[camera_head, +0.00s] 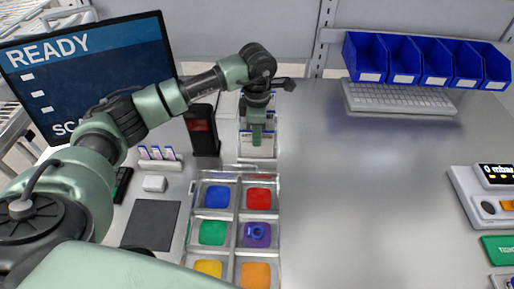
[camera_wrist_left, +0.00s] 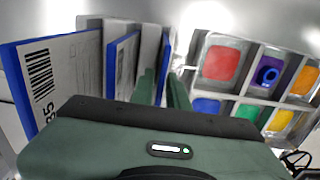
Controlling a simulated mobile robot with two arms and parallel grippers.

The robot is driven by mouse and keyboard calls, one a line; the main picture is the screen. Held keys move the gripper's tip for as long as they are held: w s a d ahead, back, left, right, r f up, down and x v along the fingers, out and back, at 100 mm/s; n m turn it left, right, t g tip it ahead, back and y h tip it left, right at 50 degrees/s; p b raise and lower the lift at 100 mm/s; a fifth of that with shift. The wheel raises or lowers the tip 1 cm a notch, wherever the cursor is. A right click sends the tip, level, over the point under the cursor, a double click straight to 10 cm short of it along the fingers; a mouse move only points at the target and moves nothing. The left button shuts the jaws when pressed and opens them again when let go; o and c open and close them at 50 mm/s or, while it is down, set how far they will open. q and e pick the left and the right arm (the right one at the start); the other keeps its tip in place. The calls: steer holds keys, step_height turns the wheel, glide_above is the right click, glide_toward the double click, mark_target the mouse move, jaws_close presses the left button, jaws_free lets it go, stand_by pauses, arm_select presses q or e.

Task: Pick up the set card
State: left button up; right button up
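White cards with blue backs stand upright in a clear rack (camera_head: 258,150) at the back middle of the bench in the head view. In the left wrist view, a large card with a barcode (camera_wrist_left: 45,75) is at the left, a second card (camera_wrist_left: 122,65) stands beside it, and a third card's blue edge (camera_wrist_left: 163,65) is farther right. My left gripper (camera_head: 257,134) points down at the rack. Its green fingers (camera_wrist_left: 164,92) stand apart, one on each side of the third card's lower part. Contact is hard to tell. My right gripper is not in view.
A clear tray (camera_head: 235,212) of coloured squares lies in front of the rack, with a small blue ring (camera_head: 257,232) on the purple one. A dark upright device (camera_head: 202,130) is left of the rack. Blue bins (camera_head: 420,60) and a keyboard (camera_head: 400,98) are behind. The bench's right middle is clear.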

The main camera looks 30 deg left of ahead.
arm_select(q)
jaws_close()
